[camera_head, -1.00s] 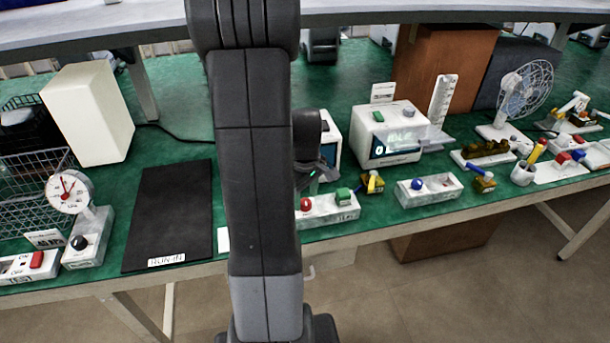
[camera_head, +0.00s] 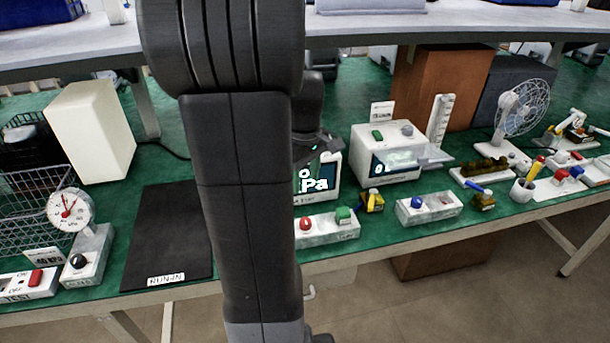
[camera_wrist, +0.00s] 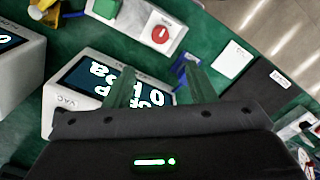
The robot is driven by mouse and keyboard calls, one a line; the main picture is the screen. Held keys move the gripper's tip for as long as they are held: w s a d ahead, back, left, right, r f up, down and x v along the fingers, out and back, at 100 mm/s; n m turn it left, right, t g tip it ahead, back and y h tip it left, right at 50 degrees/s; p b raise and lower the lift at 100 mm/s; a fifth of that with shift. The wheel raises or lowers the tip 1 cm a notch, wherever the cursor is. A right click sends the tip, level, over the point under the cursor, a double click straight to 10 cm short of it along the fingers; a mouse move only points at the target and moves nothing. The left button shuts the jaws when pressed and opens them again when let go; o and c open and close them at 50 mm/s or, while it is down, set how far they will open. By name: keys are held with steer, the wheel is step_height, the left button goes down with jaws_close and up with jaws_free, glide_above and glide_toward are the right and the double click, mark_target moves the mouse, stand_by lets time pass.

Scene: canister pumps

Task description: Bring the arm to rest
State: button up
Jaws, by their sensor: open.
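My arm (camera_head: 240,190) stands upright in front of the bench in the head view, folded close to the camera. My gripper (camera_wrist: 160,72) shows in the wrist view with its two fingers apart and nothing between them. It hangs over the bench, above the white VAC display box (camera_wrist: 62,98), which it partly covers. In the head view the gripper (camera_head: 318,146) is partly hidden behind my arm. The display box (camera_head: 318,178) reads "0 Pa" there.
A switch box with red and green buttons (camera_head: 328,232) stands at the bench's front edge. A black RUN-IN mat (camera_head: 168,235), a gauge (camera_head: 70,208) and a cream box (camera_head: 92,130) stand left. A white pump unit (camera_head: 388,148) and a fan (camera_head: 522,108) stand right.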

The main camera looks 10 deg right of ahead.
mark_target(305, 220)
steer(key=shift+f, duration=0.1)
step_height(305, 220, down, 14)
steer(key=shift+r+b, duration=0.1)
steer(key=shift+b, duration=0.2)
stand_by(0.4)
steer(key=shift+r, duration=0.2)
